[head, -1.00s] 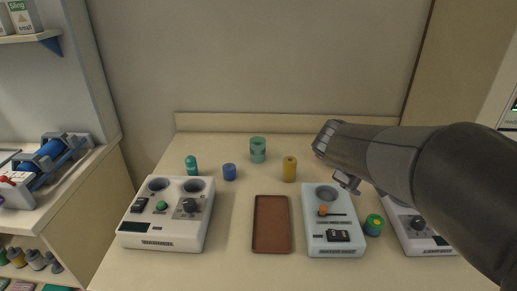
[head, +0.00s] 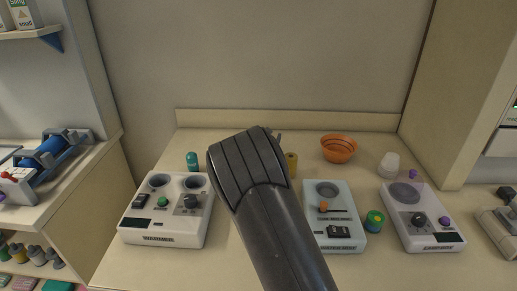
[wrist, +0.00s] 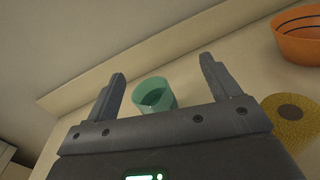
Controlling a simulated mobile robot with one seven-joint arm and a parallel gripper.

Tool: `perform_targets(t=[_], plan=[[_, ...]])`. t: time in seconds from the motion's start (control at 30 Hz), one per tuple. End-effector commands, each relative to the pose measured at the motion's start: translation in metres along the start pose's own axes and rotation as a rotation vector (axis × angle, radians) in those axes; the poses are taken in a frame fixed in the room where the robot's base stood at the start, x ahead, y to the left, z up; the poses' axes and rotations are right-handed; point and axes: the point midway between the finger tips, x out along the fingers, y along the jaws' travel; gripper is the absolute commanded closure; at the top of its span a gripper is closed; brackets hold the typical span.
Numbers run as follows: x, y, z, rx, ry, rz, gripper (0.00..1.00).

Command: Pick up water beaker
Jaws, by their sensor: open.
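The water beaker is most likely the translucent green cup (wrist: 152,95) standing upright on the counter; no label shows. In the wrist view it appears between the two fingers of my gripper (wrist: 162,68), nearer the left finger, with a dark greenish interior visible through its open top. My gripper is open and holds nothing. I cannot tell how far the cup is from the fingers. In the head view my arm hides the cup and most of the gripper.
A yellow cylinder (head: 292,162) stands close to the right of my arm; it also shows in the wrist view (wrist: 290,118). An orange bowl (head: 338,150) is farther right. A teal bottle (head: 192,161) is left. Control boxes (head: 165,225) line the front. A wall ledge (head: 330,121) runs behind.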

Motion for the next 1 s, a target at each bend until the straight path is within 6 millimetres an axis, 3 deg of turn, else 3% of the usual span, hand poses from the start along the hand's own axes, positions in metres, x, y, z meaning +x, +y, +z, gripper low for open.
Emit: perform_targets(t=[0.1,0.2,0.5,0.8,1.0], plan=[[0.001,0.023,-0.019,-0.082,0.000,0.067,0.18],[0.001,0.030,-0.029,-0.110,0.001,0.090,0.18],[0.001,0.024,-0.073,-0.113,0.002,0.092,0.18],[0.001,0.020,-0.098,-0.112,0.002,0.091,0.18],[0.035,0.023,-0.094,-0.109,0.000,0.091,0.18]])
